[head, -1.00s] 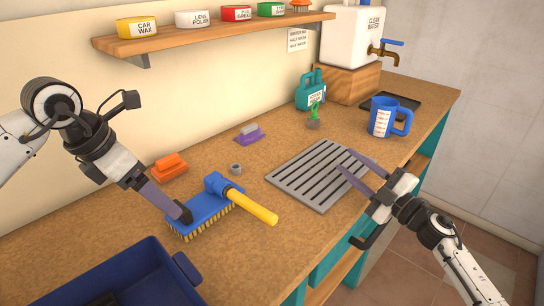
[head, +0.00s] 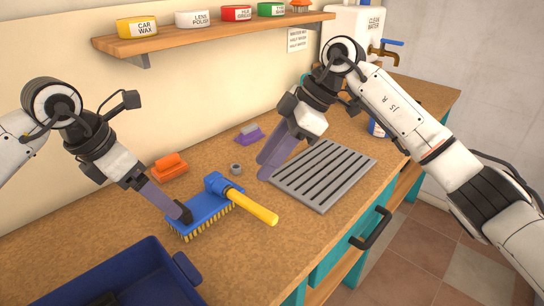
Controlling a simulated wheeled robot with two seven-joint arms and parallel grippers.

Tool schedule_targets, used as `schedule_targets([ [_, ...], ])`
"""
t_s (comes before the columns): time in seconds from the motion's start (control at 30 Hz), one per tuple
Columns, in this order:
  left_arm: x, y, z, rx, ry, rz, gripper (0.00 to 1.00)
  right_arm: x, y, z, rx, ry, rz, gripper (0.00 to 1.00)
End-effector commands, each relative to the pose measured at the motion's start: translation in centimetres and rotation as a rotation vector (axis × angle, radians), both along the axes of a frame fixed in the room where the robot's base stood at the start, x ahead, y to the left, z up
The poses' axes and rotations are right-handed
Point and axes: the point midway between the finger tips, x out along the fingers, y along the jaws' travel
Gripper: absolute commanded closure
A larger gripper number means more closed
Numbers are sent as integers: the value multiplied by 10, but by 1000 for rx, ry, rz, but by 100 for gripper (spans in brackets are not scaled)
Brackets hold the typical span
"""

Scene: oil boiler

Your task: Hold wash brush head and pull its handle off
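The wash brush lies on the worktop, bristles down. Its blue head (head: 209,213) has yellow bristles, and its yellow handle (head: 254,207) is seated in the blue socket and points to the lower right. My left gripper (head: 182,213) is at the left end of the brush head, with its dark fingertip against the head's top and side. It appears closed on the head, the far finger being hidden. My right gripper (head: 270,169) hangs above the worktop behind the handle, fingers pointing down and left. It touches nothing, and its two fingers appear slightly apart.
A grey slotted rack (head: 325,175) lies right of the handle. A blue bin (head: 125,275) is at the front left. The blue jug (head: 376,128) is mostly hidden by my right arm.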

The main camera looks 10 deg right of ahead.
Motion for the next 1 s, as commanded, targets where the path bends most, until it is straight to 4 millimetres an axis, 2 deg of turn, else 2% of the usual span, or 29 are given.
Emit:
schedule_targets([
  [0.23, 3, -5, -12, -2, 2, -1, 16, 0, -9, 4, -65, 31, -57, 69],
  [0.7, 21, -27, -82, -1, 3, 0, 16, 0, -8, 4, -59, 29, -53, 69],
  [1.0, 25, -31, -96, 0, 0, 0, 16, 0, -8, 4, -58, 29, -53, 69],
])
